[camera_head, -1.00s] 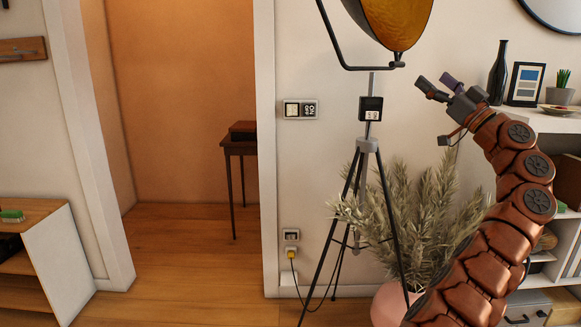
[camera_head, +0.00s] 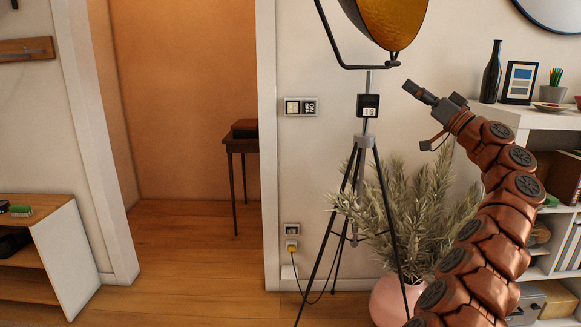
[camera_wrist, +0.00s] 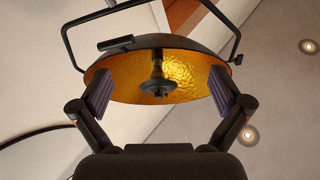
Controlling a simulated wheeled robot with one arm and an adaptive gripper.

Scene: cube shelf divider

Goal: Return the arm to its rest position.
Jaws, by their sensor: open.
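My gripper (camera_head: 418,91) is raised at the right in the head view, in front of the wall and above the plant. It points up and to the left. In the wrist view my gripper (camera_wrist: 160,105) has its two fingers spread wide with nothing held between them. A lamp shade with a gold inside (camera_wrist: 185,75) shows beyond the fingers, seen from below. My copper-coloured arm curves up from the lower right of the head view.
A tripod floor lamp (camera_head: 366,142) stands left of my gripper. A plant in a pink pot (camera_head: 388,303) is below. A white shelf (camera_head: 497,117) at the right bears a black bottle (camera_head: 491,72) and a picture frame (camera_head: 520,82). A doorway opens at the left.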

